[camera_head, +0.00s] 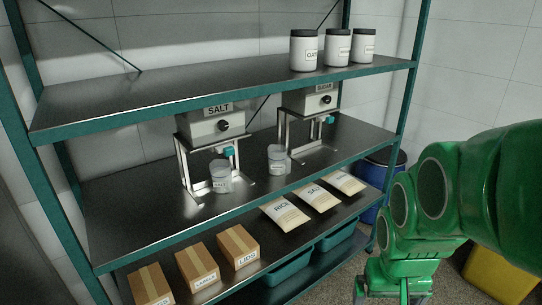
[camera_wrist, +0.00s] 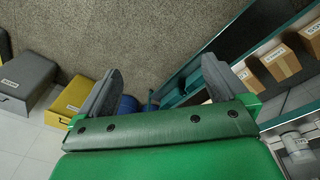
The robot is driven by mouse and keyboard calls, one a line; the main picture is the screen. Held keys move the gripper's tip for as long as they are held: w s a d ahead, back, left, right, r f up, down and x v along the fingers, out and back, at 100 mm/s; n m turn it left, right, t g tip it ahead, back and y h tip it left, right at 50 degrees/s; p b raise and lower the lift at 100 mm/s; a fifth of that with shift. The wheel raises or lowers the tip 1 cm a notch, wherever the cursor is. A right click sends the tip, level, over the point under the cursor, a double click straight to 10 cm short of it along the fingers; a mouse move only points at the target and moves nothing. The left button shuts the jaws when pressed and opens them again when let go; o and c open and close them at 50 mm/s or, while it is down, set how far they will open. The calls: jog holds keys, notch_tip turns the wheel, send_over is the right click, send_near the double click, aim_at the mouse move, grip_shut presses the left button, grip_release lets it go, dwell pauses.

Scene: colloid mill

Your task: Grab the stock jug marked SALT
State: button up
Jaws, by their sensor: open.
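A clear stock jug (camera_head: 220,172) with a small label that seems to read SALT stands on the middle shelf, on the base of the dispenser marked SALT (camera_head: 218,124). A second similar jug (camera_head: 277,158) stands to its right, in front of the left side of the dispenser marked SUGAR (camera_head: 312,99); its label is hard to read. My gripper (camera_head: 393,290) is low at the right, in front of the rack and well apart from both jugs. In the wrist view my gripper (camera_wrist: 158,84) is open and empty, its fingers wide apart over the floor.
Several white jars stand on the top shelf (camera_head: 200,88). Bags (camera_head: 313,197) and cardboard boxes (camera_head: 238,245) lie on the lower shelf, above teal bins (camera_head: 338,234). A blue barrel (camera_head: 378,178) stands behind the rack's right end. Yellow (camera_wrist: 72,100) and grey (camera_wrist: 22,82) boxes stand on the floor.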

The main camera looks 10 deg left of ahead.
aim_at(226, 170)
jog(key=w+a+f+n+t+y, duration=0.1)
jog(key=w+a+t, duration=0.25)
jog(key=w, duration=0.75)
jog(key=w+a+n+t+y, duration=0.15)
jog(key=w+a, duration=0.35)
jog(key=w, duration=0.6)
jog(key=w+a+f+n+t, duration=0.1)
jog(key=w+a+t, duration=0.35)
jog(key=w, duration=0.55)
jog(key=shift+w+a+f+n+t+y, duration=0.3)
jog(key=shift+w+a+n+y, duration=1.1)
jog(key=shift+a, duration=3.9)
jog(key=shift+w+a+f+n+t+y, duration=0.15)
jog(key=shift+w+a+t+y, duration=0.25)
jog(key=shift+w+a+y, duration=3.6)
jog(key=shift+w+a+f+n+t+y, duration=0.1)
jog(key=shift+w+a+n+t, duration=0.6)
jog(key=shift+a, duration=5.95)
jog(key=shift+w+g, duration=0.35)
jog(key=shift+w, duration=0.2)
jog(key=shift+f, duration=0.1)
jog(key=c, duration=1.8)
jog(key=shift+o, duration=0.2)
